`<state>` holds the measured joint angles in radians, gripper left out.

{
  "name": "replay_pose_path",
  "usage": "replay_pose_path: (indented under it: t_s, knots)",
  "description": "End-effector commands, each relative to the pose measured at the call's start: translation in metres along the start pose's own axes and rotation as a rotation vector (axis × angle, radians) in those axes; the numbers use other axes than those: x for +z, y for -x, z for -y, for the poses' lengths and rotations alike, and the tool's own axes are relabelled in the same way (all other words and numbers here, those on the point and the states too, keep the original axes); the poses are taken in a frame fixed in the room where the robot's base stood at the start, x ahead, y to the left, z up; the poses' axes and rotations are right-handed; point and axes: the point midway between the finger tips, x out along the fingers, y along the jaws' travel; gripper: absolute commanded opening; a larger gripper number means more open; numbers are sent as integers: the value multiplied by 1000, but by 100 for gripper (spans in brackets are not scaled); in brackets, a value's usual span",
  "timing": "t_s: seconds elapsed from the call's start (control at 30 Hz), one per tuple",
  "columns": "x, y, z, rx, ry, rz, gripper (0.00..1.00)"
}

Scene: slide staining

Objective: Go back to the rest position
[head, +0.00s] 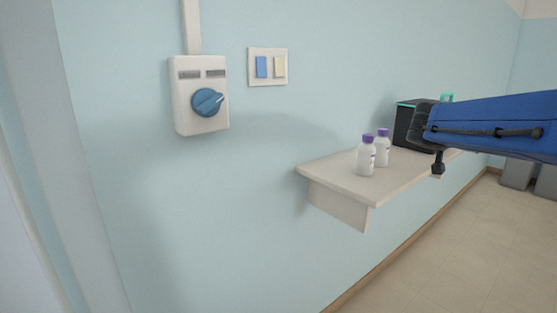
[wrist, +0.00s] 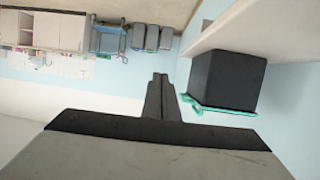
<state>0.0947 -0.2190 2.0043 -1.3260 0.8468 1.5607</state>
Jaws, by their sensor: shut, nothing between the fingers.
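My gripper (wrist: 160,78) shows in the wrist view, its two dark fingers together and empty. It points out into open space, to the left of a black box with a teal rim (wrist: 228,80). In the head view my blue arm reaches in from the right edge, in front of part of the wall shelf. It hides part of the black box (head: 403,125) there. I cannot make out the fingers clearly in the head view. No rest position is marked in either view.
The wall shelf (head: 335,173) holds two white bottles with purple caps (head: 366,158) (head: 382,148). The wrist view, seemingly upside down, shows grey bins (wrist: 145,37) and cabinets (wrist: 50,30).

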Motion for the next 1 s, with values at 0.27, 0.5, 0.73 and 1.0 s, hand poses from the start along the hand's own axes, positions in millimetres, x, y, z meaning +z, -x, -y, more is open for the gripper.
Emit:
replay_pose_path:
  t_s: [0.27,0.5,0.73,1.0]
  knots:
    - [120,75,-61,-74,221,306,0]
    - [227,148,-96,-262,414,543,0]
    - [319,220,-117,-523,571,699,0]
    - [370,266,-125,-725,656,756,0]
